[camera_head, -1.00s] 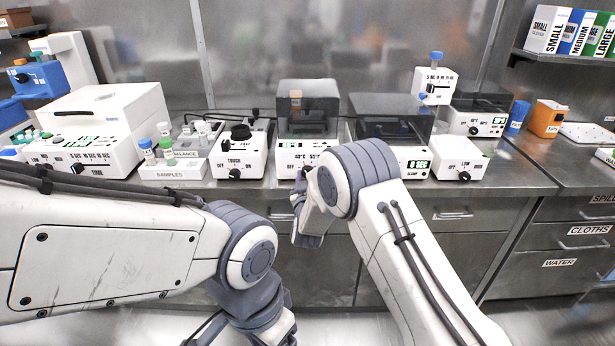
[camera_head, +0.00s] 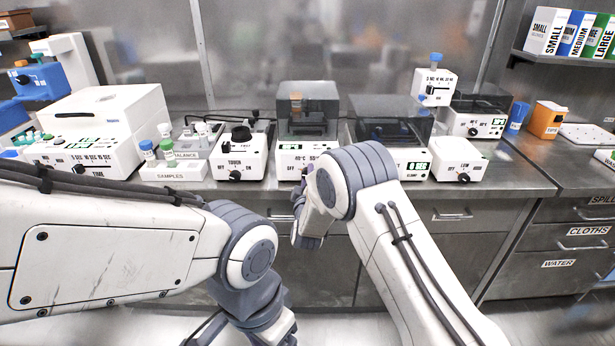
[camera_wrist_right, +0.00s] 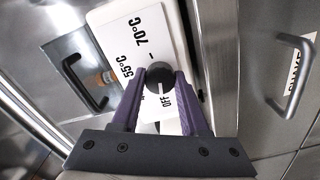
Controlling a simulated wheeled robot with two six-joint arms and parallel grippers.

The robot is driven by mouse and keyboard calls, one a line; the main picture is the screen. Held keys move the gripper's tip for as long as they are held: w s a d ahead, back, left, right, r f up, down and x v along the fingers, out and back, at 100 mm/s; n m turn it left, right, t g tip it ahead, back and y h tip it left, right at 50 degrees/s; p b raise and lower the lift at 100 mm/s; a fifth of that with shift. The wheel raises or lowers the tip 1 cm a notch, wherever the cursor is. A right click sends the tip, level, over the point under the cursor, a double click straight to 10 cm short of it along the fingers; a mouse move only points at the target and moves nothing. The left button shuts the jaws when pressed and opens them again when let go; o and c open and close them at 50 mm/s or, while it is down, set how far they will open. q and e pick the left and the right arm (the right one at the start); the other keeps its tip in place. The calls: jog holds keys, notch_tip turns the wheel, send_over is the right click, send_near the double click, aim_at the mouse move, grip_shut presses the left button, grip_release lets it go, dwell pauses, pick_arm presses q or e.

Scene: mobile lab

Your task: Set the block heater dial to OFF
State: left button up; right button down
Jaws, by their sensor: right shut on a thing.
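The block heater (camera_head: 308,148) is a white box with a dark clear lid at the middle of the bench. My right gripper (camera_head: 303,178) is at its front and hides its dial in the head view. In the right wrist view the black round dial (camera_wrist_right: 159,73) sits between the purple fingers of the right gripper (camera_wrist_right: 160,82), which is shut on it. The panel shows 55°C, 70°C and OFF around the dial. A light mark on the dial appears to face the OFF label. My left arm crosses the lower left; its fingers are out of frame.
A white TOUCH device (camera_head: 240,155) stands left of the heater, and a clamp device (camera_head: 412,160) stands to its right. A SAMPLES rack (camera_head: 172,172) with capped vials is farther left. Steel drawers lie below the bench edge.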

jog(key=shift+n, duration=0.5)
jog(key=shift+c, duration=2.1)
grip_release()
jog(key=shift+a, duration=0.1)
jog(key=s, duration=1)
jog(key=shift+s, duration=0.25)
